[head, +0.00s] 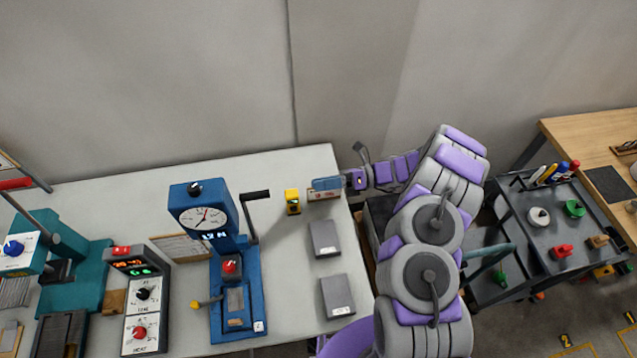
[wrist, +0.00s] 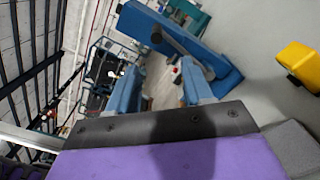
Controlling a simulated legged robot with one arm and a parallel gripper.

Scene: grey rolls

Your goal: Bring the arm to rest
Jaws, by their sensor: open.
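My arm, grey and purple, rises at the right of the head view and bends left over the table's right end. My gripper (head: 318,188) is at its tip, near the table's back right corner. In the wrist view my gripper (wrist: 162,80) shows two blue fingers with a clear gap between them. It is open and nothing is between the fingers. I cannot tell how high the fingertips are above the table.
The pale table (head: 285,180) carries a blue press (head: 235,255) with a dial, a yellow block (head: 292,201) beside my gripper, grey boxes (head: 324,239) and a control box (head: 142,295). A dark cart (head: 540,250) with tools stands right of my arm. A wall is behind.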

